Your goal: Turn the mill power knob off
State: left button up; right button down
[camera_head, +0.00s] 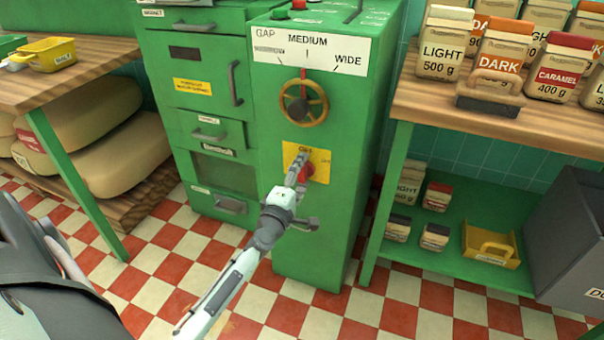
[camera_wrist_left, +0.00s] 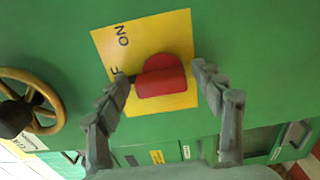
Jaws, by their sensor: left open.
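The red power knob (camera_head: 307,173) sits on a yellow plate (camera_head: 321,158) on the front of the green mill (camera_head: 265,120). In the left wrist view the knob (camera_wrist_left: 162,76) is near the centre, and the plate (camera_wrist_left: 175,30) reads "ON", with a second label partly hidden by a finger. My left gripper (camera_wrist_left: 164,78) is open, with one finger on each side of the knob. I cannot tell whether the fingertips touch it. In the head view the gripper (camera_head: 304,186) covers part of the knob and plate. I cannot tell which label the knob points to. My right gripper is not in view.
A brass handwheel (camera_head: 304,102) sits above the plate, under a "GAP" scale (camera_head: 310,52). A wooden counter with coffee bags (camera_head: 445,43) and a green lower shelf (camera_head: 458,232) stand right. Large sacks (camera_head: 110,165) lie left. The checkered floor in front is clear.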

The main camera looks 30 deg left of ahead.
pick_arm(q)
jog(key=v, duration=1.2)
dwell(0.3)
